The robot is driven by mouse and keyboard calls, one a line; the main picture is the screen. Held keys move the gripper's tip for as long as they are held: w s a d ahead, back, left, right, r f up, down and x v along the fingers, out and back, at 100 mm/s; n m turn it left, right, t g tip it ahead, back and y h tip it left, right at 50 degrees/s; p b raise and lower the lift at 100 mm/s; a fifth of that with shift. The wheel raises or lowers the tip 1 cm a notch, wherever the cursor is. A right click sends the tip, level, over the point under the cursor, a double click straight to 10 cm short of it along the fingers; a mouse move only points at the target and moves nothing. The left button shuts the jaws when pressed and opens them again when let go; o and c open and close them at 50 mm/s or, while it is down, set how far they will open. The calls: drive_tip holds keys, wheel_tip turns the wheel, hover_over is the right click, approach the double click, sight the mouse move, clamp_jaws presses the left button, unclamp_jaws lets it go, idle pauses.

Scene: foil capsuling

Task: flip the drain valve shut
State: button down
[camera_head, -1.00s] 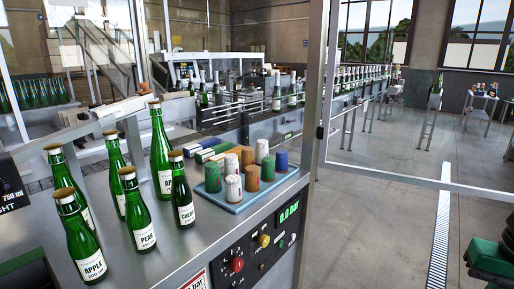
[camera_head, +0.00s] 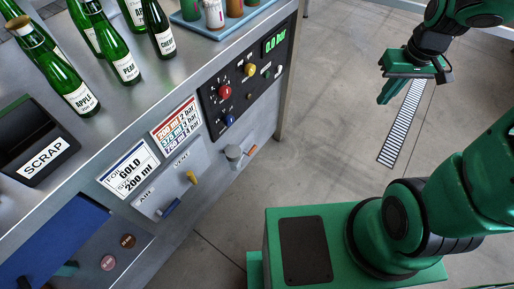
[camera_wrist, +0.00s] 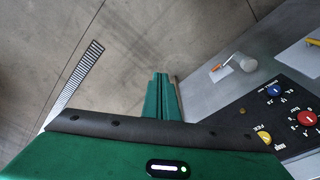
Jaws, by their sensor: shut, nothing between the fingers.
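A grey round cup or bowl with a short orange lever (camera_head: 250,152) is on the front panel of the bench, right of the levers marked AIR and VENT. I take this for the drain valve; its own label is not readable. In the wrist view the orange lever (camera_wrist: 221,66) lies beside the pale cup (camera_wrist: 247,62), on a white plate. My gripper (camera_head: 385,98) is shut and empty, out over the floor to the right of the bench and apart from the valve. Its closed fingers also show in the wrist view (camera_wrist: 161,80).
A blue AIR lever (camera_head: 170,207) and yellow VENT lever (camera_head: 191,177) sit left of the valve. Above is a black control panel (camera_head: 240,85) with red, yellow and blue knobs and a display reading 0.0 bar. Green bottles (camera_head: 125,65) stand on the bench. Open floor separates bench and gripper.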

drive_tip(key=w+a+f+n+t, duration=0.1)
drive_tip(key=w+a+f+n, duration=0.4)
drive_tip(key=w+f, duration=0.4)
drive_tip(key=n+t+y, duration=0.3)
drive_tip(key=n+y, duration=0.1)
drive_tip(key=n, duration=0.2)
hover_over(255, 148)
drive_tip(key=s+d, duration=0.6)
drive_tip(key=s, duration=0.2)
wheel_tip(255, 148, down, 32)
drive_tip(key=x, duration=1.4)
drive_tip(key=shift+a+f, duration=0.1)
drive_tip(key=shift+a, duration=0.1)
